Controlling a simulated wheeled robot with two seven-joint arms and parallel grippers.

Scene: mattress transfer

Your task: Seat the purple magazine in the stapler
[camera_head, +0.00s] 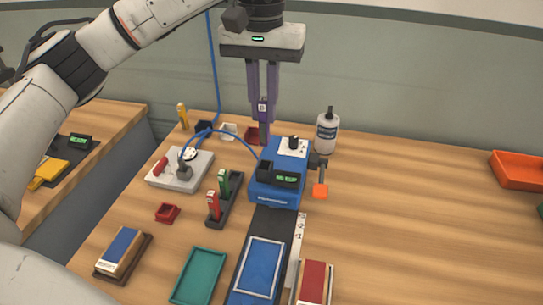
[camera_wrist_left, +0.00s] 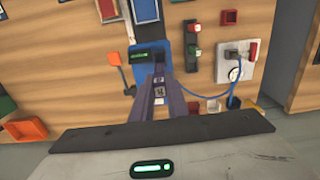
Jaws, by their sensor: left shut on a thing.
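The purple magazine (camera_head: 263,108), with a small white label, is held upright between the fingertips of my left gripper (camera_head: 263,101). It also shows in the left wrist view (camera_wrist_left: 158,91) between the fingers (camera_wrist_left: 159,82). The stapler (camera_head: 277,186) is a blue machine with a white top plate and a green-lit display. The magazine hangs near the stapler's back left side in the head view; whether they touch cannot be told. In the left wrist view, the fingers partly cover the blue stapler (camera_wrist_left: 143,75). My right gripper is in neither view.
A dark rack (camera_head: 232,213) holds a red and a green magazine. A grey pad (camera_head: 165,182) with a gauge and blue hose lies left. A white bottle (camera_head: 327,133) stands behind right. A teal tray (camera_head: 199,276) and blue frame (camera_head: 258,268) lie in front. The right table is mostly clear.

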